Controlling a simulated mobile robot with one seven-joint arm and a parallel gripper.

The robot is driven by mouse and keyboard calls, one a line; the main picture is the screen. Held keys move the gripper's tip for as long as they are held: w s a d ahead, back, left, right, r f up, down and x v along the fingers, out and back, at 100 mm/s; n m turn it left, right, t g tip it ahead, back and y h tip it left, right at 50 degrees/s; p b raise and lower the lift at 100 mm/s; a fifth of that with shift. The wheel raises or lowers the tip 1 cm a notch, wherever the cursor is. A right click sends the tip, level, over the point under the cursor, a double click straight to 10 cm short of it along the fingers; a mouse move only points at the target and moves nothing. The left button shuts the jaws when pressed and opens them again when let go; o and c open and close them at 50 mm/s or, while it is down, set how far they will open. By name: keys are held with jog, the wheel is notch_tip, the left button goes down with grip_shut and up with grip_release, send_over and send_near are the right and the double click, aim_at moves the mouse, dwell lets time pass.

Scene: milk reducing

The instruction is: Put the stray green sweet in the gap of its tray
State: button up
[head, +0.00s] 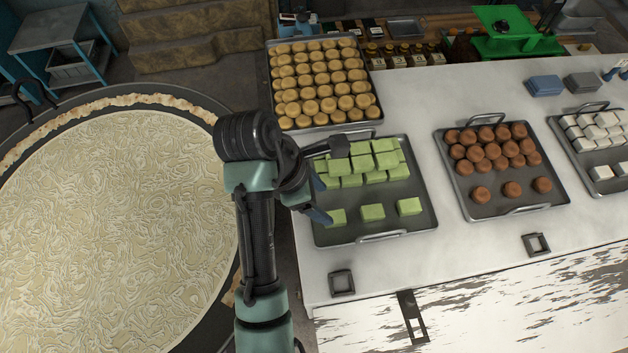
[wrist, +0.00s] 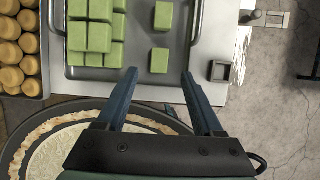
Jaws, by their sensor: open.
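The green sweets' tray (head: 355,236) lies on the counter with a block of green sweets (head: 377,177) stacked at its back. In front is a row of three separate sweets: left (head: 336,217), middle (head: 373,212) and right (head: 409,207). I cannot tell which sweet is the stray one, and no clear gap shows. My gripper (head: 322,200) is open and empty over the tray's left edge. In the wrist view its fingertips (wrist: 160,74) point at the tray edge, just short of a single green sweet (wrist: 159,60). My arm hides part of the tray's left side.
A tray of round golden sweets (head: 320,85) stands behind, touching or close to the green tray. Brown sweets' tray (head: 512,208) and white sweets' tray (head: 618,186) stand to the right. A large round pan (head: 110,220) is at left. The counter front is mostly clear, with a small square frame (head: 341,283).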

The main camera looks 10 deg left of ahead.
jog(key=shift+v, duration=1.6)
